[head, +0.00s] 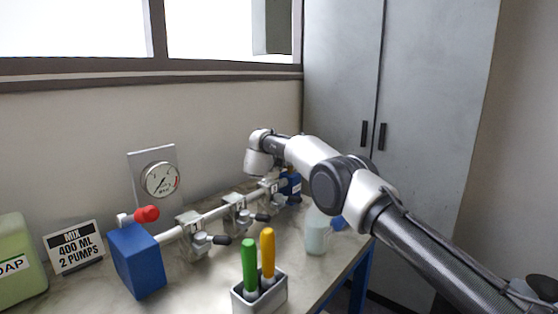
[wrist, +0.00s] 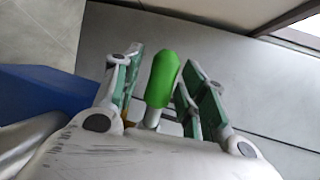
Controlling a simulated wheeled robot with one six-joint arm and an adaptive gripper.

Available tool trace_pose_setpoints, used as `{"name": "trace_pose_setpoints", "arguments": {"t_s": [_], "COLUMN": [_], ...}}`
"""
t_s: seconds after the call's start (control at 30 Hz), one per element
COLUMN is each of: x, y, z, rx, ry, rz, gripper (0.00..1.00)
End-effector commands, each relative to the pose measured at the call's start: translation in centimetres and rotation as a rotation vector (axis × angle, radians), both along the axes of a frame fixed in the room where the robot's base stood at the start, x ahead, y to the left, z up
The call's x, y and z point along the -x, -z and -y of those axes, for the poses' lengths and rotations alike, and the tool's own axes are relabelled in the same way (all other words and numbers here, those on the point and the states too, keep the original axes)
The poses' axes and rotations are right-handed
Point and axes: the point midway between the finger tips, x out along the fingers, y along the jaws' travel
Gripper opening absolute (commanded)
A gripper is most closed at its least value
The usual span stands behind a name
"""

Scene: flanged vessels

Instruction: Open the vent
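In the wrist view a green handle (wrist: 163,78) on a pale metal stem stands between the two fingers of my gripper (wrist: 163,85). The fingers are apart, with narrow gaps beside the handle; they do not appear closed on it. In the head view my arm reaches to the far end of the pipe (head: 210,215), over a small blue body (head: 291,186); the fingers and this green handle are hidden there. I cannot tell for certain which part is the vent. A blue box (head: 138,262) with a red handle (head: 146,214) is at the pipe's near end.
Several black-tipped valves (head: 196,240) line the pipe. A holder (head: 260,294) with green and orange handles stands in front, and a pale bottle (head: 316,232) near the bench edge. A gauge (head: 160,180) is on the wall. Grey cabinets (head: 430,120) stand behind.

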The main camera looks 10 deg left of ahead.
Motion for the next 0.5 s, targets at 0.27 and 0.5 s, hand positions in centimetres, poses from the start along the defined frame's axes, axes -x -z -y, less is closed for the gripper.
{"name": "trace_pose_setpoints", "arguments": {"t_s": [0.27,0.5], "x": [0.1,2.1], "y": [-0.1,-0.7], "z": [-0.1,-0.6], "rx": [0.000,0.002], "ry": [-0.002,-0.004], "rz": [0.000,-0.001], "gripper": [0.44,0.44]}}
